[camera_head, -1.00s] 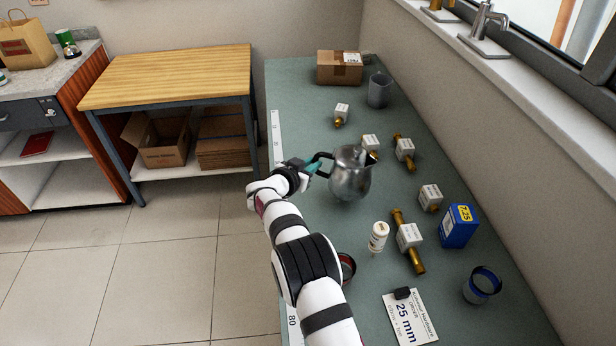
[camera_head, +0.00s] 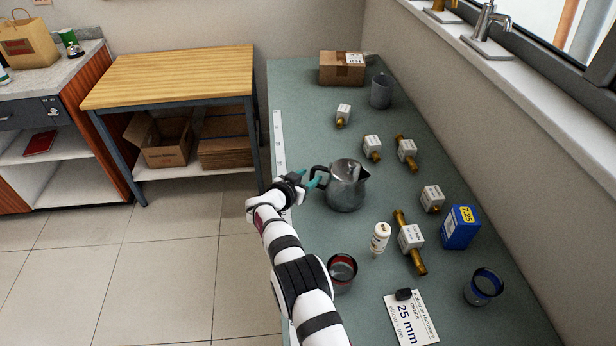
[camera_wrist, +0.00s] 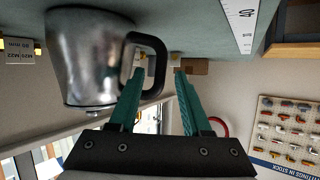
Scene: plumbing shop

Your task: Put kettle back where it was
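The shiny metal kettle (camera_head: 345,188) stands upright on the green bench top, its black handle (camera_head: 318,174) toward my gripper and its spout to the right. My gripper (camera_head: 312,182) is at the handle side, at the bench's left part. In the wrist view the kettle (camera_wrist: 88,55) appears upside down at the left. The teal fingers of my gripper (camera_wrist: 159,75) are apart there, one on each side of the outer part of the handle (camera_wrist: 158,62), with gaps showing. Whether a finger touches the handle is unclear.
A white bottle (camera_head: 380,238), a red-rimmed cup (camera_head: 341,272) and brass fittings with white tags (camera_head: 411,238) stand near the kettle. A blue box (camera_head: 460,227) is to the right. A cardboard box (camera_head: 342,68) and grey mug (camera_head: 381,91) stand at the far end.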

